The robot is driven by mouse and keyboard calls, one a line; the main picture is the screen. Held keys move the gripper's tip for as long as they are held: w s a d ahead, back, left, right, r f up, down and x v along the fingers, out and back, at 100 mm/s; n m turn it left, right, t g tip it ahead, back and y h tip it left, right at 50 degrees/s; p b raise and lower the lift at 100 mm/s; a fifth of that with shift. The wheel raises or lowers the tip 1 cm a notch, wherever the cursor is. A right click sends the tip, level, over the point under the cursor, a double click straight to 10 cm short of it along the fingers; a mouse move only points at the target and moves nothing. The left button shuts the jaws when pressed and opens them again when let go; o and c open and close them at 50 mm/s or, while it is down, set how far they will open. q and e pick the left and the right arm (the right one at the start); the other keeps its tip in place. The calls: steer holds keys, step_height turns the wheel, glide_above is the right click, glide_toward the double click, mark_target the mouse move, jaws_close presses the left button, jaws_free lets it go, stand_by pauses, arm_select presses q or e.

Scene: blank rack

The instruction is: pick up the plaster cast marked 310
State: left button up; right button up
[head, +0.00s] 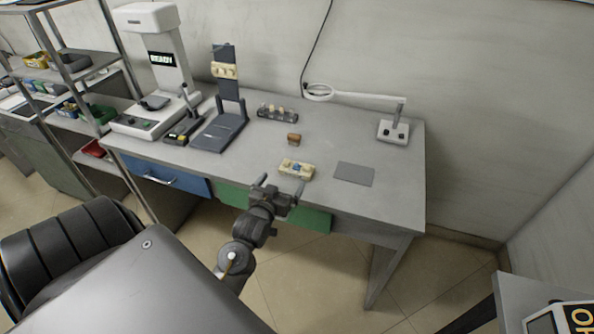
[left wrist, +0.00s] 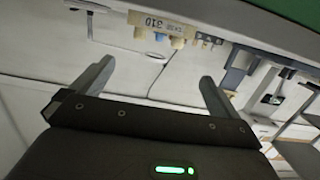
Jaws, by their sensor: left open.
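The plaster cast marked 310 (head: 296,169) is a cream block near the front edge of the grey workbench (head: 385,207). In the left wrist view the cast (left wrist: 158,25) shows at the top, with its 310 label facing the camera. A small blue spot shows on its top in the head view. My left gripper (head: 280,185) is in front of the bench's front edge, just short of the cast and apart from it. Its two fingers (left wrist: 156,75) are spread with nothing between them. My right gripper is not in view.
A grey mat (head: 354,173) lies right of the cast, and a small brown block (head: 294,139) lies behind it. A dark rack (head: 278,113), a tall stand (head: 226,110) and a READY machine (head: 160,75) stand farther back. A magnifier lamp (head: 392,130) is at back right.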

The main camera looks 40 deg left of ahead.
mark_target(294, 172)
arm_select(q)
steer(key=x, duration=0.5)
steer(key=shift+w+p, duration=0.2)
steer(key=shift+p, duration=0.1)
steer(key=shift+f+p+x, duration=0.2)
steer(key=shift+p+x, duration=0.1)
steer(key=shift+x, duration=1)
steer(key=shift+f+p+x, duration=0.15)
steer(key=shift+p+x, duration=0.15)
steer(key=shift+x, duration=1.05)
steer(key=shift+d, duration=0.15)
steer(key=shift+r, duration=0.1)
steer(key=c, duration=0.9)
steer(key=shift+r, duration=0.15)
